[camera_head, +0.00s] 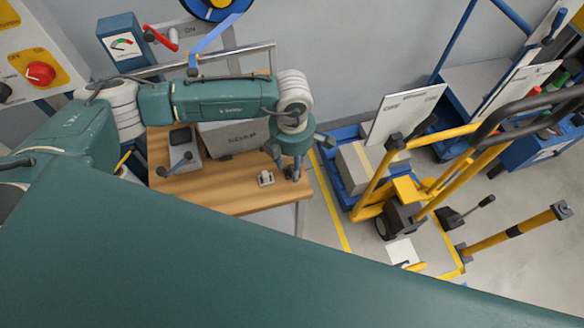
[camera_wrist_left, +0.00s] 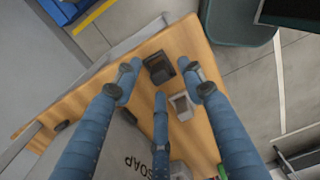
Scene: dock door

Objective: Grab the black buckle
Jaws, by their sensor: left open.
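The black buckle (camera_wrist_left: 158,68) lies on the wooden table (camera_wrist_left: 199,58) near its edge. In the left wrist view it shows between and just beyond the spread fingers of my left gripper (camera_wrist_left: 160,78), with nothing held. A light grey buckle (camera_wrist_left: 181,106) lies close to it, by the right finger; it also shows in the head view (camera_head: 265,178). In the head view my left gripper (camera_head: 290,160) points down over the table's right end, and I cannot make out the black buckle clearly beside its fingers. My right gripper is not in view.
A grey SOAP box (camera_head: 232,138) and a grey device (camera_head: 183,150) stand on the table (camera_head: 215,190). A yellow hand truck (camera_head: 400,190) and a blue tray (camera_head: 345,165) are on the floor to the right. The tabletop's front strip is mostly clear.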

